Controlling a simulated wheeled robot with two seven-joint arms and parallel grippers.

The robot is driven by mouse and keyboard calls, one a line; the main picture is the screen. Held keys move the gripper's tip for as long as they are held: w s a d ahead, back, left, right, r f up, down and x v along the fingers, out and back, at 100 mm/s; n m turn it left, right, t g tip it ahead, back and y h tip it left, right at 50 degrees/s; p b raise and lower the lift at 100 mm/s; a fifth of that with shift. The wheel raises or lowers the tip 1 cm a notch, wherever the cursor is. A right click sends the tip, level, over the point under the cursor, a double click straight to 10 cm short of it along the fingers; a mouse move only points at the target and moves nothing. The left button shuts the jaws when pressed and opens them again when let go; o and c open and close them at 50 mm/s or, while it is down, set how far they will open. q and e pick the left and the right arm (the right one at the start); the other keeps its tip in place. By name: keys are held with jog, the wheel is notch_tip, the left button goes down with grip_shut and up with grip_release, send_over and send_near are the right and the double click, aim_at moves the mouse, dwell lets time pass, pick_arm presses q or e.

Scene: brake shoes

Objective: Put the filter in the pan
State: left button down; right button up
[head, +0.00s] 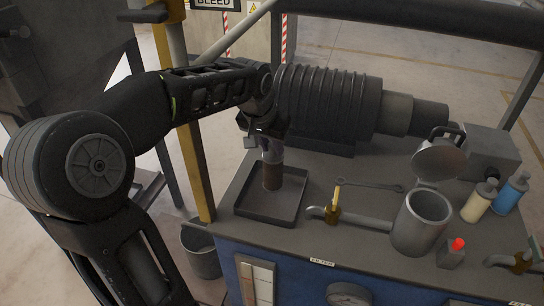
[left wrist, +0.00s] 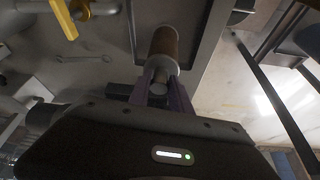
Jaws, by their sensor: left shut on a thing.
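The filter (head: 272,178) is a brown cylinder with a grey end cap. It stands roughly upright in the left part of the dark square pan (head: 262,213) in the head view, or just over its floor; I cannot tell whether it touches. My left gripper (head: 271,153) reaches down from above and is shut on the filter's grey top end. In the left wrist view the filter (left wrist: 164,46) sits between the two fingers (left wrist: 160,88), with the pan (left wrist: 206,42) behind it. My right gripper is not in view.
A ribbed dark cylinder machine (head: 335,103) stands behind the pan. To the right are a pipe with a yellow-handled valve (head: 333,208), a wrench (head: 370,186), an open grey canister (head: 421,222) and bottles (head: 479,202). A bucket (head: 201,250) is below the left table edge.

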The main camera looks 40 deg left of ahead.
aim_at(271, 155)
pick_arm(q)
jog(key=shift+f, duration=1.8)
jog(key=shift+f, duration=0.25)
jog(key=c, duration=1.2)
grip_release()
jog(key=shift+r, duration=0.1)
jog(key=shift+r, duration=0.1)
jog(key=shift+s+r, duration=0.15)
jog(key=shift+r, duration=0.4)
jog(key=v, duration=1.1)
jog(key=shift+b, duration=0.3)
jog(key=shift+f, duration=0.1)
